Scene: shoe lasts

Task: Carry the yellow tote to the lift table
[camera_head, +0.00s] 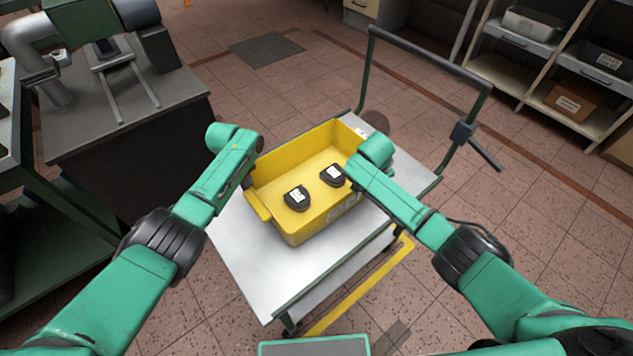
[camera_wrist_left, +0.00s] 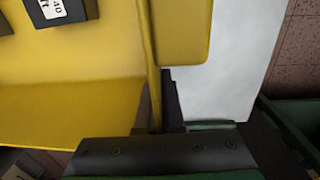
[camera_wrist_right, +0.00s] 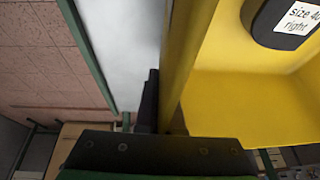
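The yellow tote (camera_head: 278,221) appears to rest on a white-topped wheeled cart (camera_head: 262,277). Two dark lasts with white labels lie in it, one nearer the front (camera_head: 297,197) and one farther back (camera_head: 332,175). My left gripper (camera_head: 248,182) is at the tote's left wall; in the left wrist view its fingers (camera_wrist_left: 160,110) stand on both sides of the wall. My right gripper (camera_head: 350,178) is at the right wall; in the right wrist view its fingers (camera_wrist_right: 163,112) straddle that wall. Both look shut on the tote. I cannot tell which surface is the lift table.
A green push handle (camera_head: 430,62) rises from the cart's far side. A dark grey-topped bench (camera_head: 125,125) with a grey machine stands at left. Shelves (camera_head: 545,75) with boxes stand at back right. Tiled floor (camera_head: 560,220) is open at right, with a yellow strip (camera_head: 362,290) beside the cart.

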